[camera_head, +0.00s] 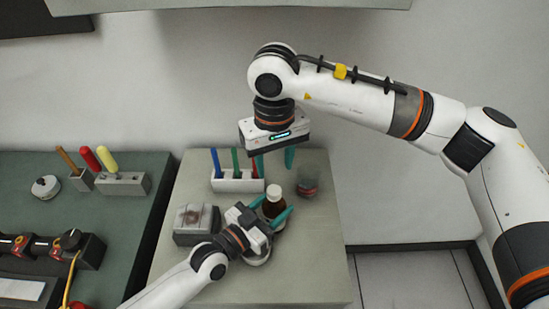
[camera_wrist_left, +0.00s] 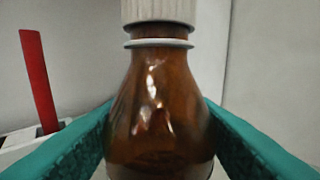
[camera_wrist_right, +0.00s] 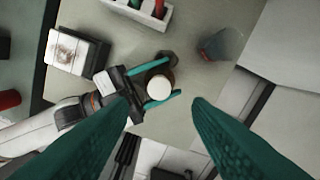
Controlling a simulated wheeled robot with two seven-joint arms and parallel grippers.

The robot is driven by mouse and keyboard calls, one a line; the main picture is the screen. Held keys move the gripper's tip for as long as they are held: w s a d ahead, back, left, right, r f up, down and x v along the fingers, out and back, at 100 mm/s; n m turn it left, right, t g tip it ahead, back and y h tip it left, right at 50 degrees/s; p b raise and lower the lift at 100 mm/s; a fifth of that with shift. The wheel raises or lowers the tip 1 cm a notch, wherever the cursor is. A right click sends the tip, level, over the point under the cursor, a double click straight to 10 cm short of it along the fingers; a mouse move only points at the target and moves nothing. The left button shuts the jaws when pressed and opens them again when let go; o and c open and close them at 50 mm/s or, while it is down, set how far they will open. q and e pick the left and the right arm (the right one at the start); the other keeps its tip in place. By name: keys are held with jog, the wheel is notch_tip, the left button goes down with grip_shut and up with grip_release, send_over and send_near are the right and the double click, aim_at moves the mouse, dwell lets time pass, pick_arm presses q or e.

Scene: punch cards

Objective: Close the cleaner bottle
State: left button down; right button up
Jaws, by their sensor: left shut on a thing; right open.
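The cleaner bottle (camera_head: 273,206) is brown with a white cap (camera_head: 273,191) on its neck, and stands upright on the grey worktop. In the left wrist view the brown bottle (camera_wrist_left: 155,110) fills the middle, with its ribbed white cap (camera_wrist_left: 158,10) on top. My left gripper (camera_head: 270,211) is shut on the bottle's body, one teal finger on each side. In the right wrist view the white cap (camera_wrist_right: 159,88) shows from above. My right gripper (camera_head: 275,163) is open and empty, above and behind the bottle. Whether the cap is tight cannot be told.
A white holder (camera_head: 238,184) with blue, green and red pens stands behind the bottle. A grey box (camera_head: 195,224) is to its left. A translucent cup (camera_head: 308,186) stands to its right. The worktop's front right (camera_head: 315,270) is clear.

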aim_at(274, 190)
notch_tip(274, 190, down, 8)
jog(key=shift+r, duration=0.1)
dwell(0.4)
